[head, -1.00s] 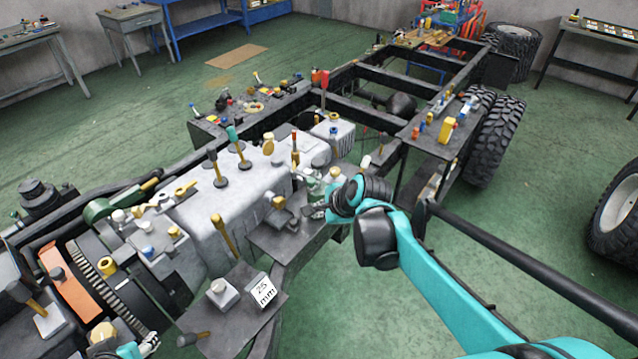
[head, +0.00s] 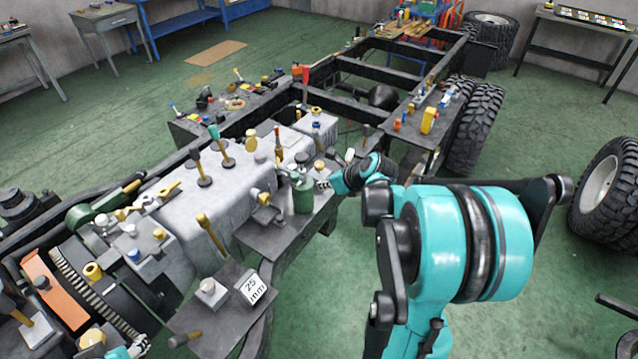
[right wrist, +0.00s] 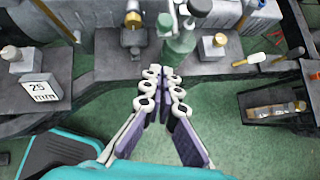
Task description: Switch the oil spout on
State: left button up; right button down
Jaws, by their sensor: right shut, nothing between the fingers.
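A green oil can (head: 303,196) with a narrower top stands upright on the dark side ledge of the chassis. I take it for the oil spout's can; any switch on it is too small to make out. It also shows in the right wrist view (right wrist: 180,46), just beyond the fingertips. My right gripper (head: 321,184) is shut and empty, close to the can's right side; in the wrist view its fingertips (right wrist: 163,71) sit just below the can, and contact cannot be told. My left gripper (head: 138,347) shows only partly at the lower left edge, its jaws unclear.
A block marked 25 mm (head: 252,288) and a grey block with a white knob (head: 209,292) stand on the near ledge. Several levers rise from the grey engine cover (head: 215,205). Green floor right of the chassis is open, with tyres (head: 610,200) beyond.

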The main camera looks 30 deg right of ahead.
aim_at(298, 181)
pick_arm(q)
notch_tip(298, 181, down, 4)
jog(key=b, duration=0.3)
jog(key=shift+r, duration=0.2)
pick_arm(e)
jog(key=w+a+f, duration=0.1)
jog(key=w+f, duration=0.4)
jog(key=w, duration=0.4)
jog(key=shift+w+f, duration=0.35)
jog(key=shift+a, duration=0.15)
